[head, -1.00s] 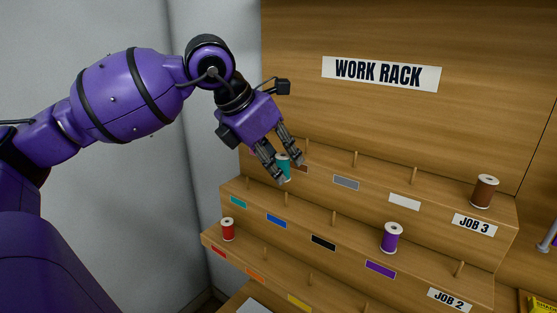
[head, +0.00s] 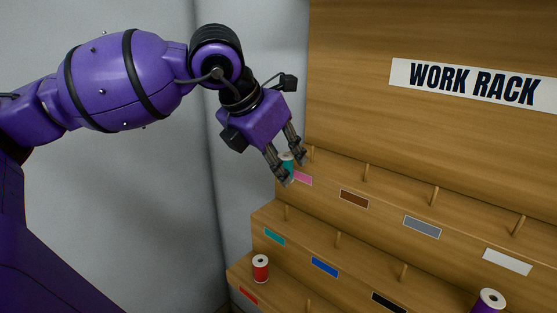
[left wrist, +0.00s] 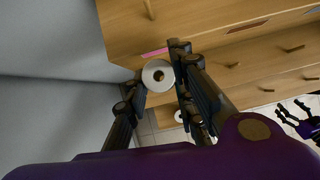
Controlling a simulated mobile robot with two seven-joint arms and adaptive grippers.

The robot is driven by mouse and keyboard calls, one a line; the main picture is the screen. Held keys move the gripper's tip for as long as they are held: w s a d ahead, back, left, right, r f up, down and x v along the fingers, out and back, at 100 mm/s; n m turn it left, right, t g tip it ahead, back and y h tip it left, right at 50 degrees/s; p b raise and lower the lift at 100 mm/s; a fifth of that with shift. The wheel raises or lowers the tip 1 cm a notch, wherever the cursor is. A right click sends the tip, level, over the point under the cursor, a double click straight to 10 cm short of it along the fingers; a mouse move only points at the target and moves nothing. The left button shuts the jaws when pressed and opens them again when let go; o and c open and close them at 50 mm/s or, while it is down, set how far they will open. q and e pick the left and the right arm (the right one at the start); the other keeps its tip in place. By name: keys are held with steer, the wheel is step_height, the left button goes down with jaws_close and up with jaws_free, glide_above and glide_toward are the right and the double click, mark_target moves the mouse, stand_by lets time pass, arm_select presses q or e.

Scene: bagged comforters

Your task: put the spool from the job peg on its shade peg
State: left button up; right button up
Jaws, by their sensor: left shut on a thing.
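My left gripper (head: 281,167) is shut on a teal spool (head: 287,168), held at the left end of the top step, by the pink label (head: 302,178). In the left wrist view, the spool's white top (left wrist: 158,76) shows between the fingers. The teal label (head: 274,237) is on the middle step, with its bare shade peg (head: 286,213) behind it, below the held spool. My right gripper (left wrist: 293,110) shows at the right edge of the left wrist view, small, its fingers apart.
A red spool (head: 260,268) stands on the lower step at left, and a purple spool (head: 488,302) at the bottom right. Bare upright pegs line the top step, such as the one by the brown label (head: 354,198). A grey wall (head: 180,200) lies left of the rack.

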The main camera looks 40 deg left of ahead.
arm_select(q)
steer(key=shift+s+d+r, duration=0.15)
steer(key=shift+s+d, duration=0.05)
steer(key=shift+d, duration=0.2)
steer(key=shift+s, duration=0.1)
steer(key=shift+a, duration=0.1)
steer(key=shift+f, duration=2.6)
arm_select(e)
steer(key=shift+s+d+f, duration=0.2)
steer(key=shift+s+d, duration=0.05)
steer(key=shift+s, duration=0.1)
steer(key=shift+d, duration=0.1)
arm_select(q)
steer(key=shift+f, duration=0.3)
